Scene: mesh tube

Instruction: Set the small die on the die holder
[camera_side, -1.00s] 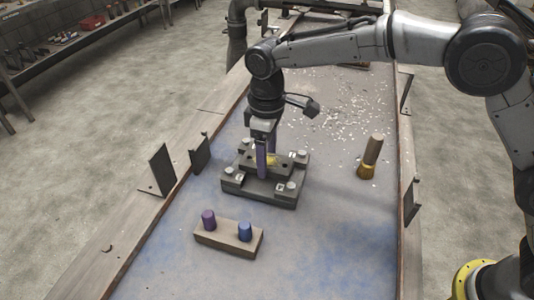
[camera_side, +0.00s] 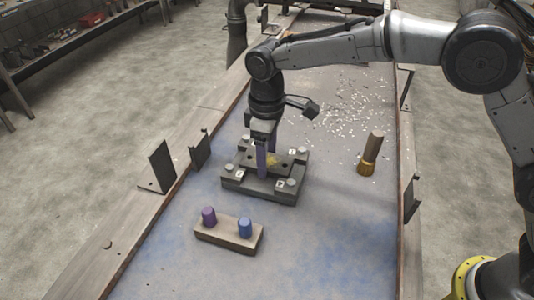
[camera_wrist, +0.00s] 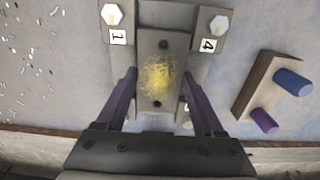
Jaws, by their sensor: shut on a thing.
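The die holder (camera_side: 258,189) is a dark grey base with raised corner blocks carrying pale bolts and number tags. It stands mid-table in the side view; its tagged corners show in the wrist view (camera_wrist: 212,22). The small die, which I take to be the grey plate with two holes (camera_wrist: 153,38), lies between the corner blocks in the wrist view. A yellow mesh-like patch (camera_wrist: 159,76) covers its middle. My gripper (camera_side: 267,162) points down over the holder, its purple fingers shut on the plate's two long sides. Whether the plate's underside touches the holder is hidden.
A wooden block (camera_side: 228,235) with a purple peg (camera_side: 209,216) and a blue peg (camera_side: 245,228) stands in front of the holder. A brass-and-wood tool (camera_side: 370,153) stands at the right. Pale scraps lie behind. Upright dark brackets (camera_side: 158,168) line the table edges.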

